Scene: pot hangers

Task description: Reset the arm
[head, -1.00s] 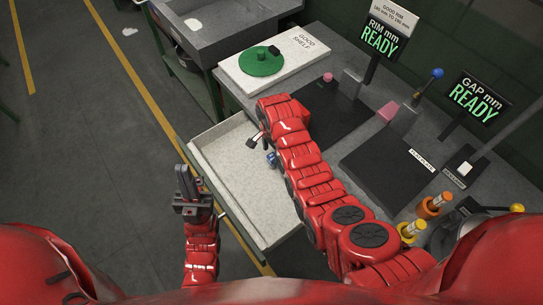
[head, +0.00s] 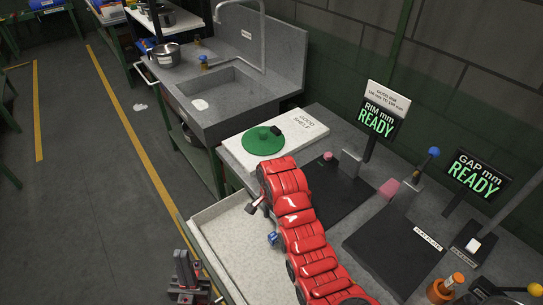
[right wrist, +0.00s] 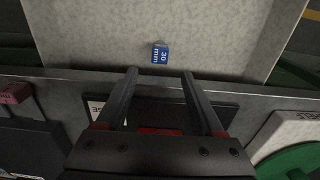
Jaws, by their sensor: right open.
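My right arm reaches across the counter in the head view. Its gripper (head: 257,203) hangs over the counter's edge and the open drawer (head: 209,238). In the right wrist view the two fingers (right wrist: 160,73) stand wide apart with nothing between their tips. A blue block marked 30 mm (right wrist: 160,54) lies in the drawer, ahead of the fingertips and apart from them; it also shows in the head view (head: 273,239). My left gripper (head: 185,262) points upward left of the drawer, low in the picture. Its fingers look close together, but their gap is unclear.
A green lid (head: 263,141) lies on the white good shelf (head: 301,122). Both gauge signs, rim (head: 378,118) and gap (head: 477,177), read READY. A dark flat plate (head: 390,245) lies right of my arm. A sink (head: 235,92) and pot (head: 165,55) stand behind.

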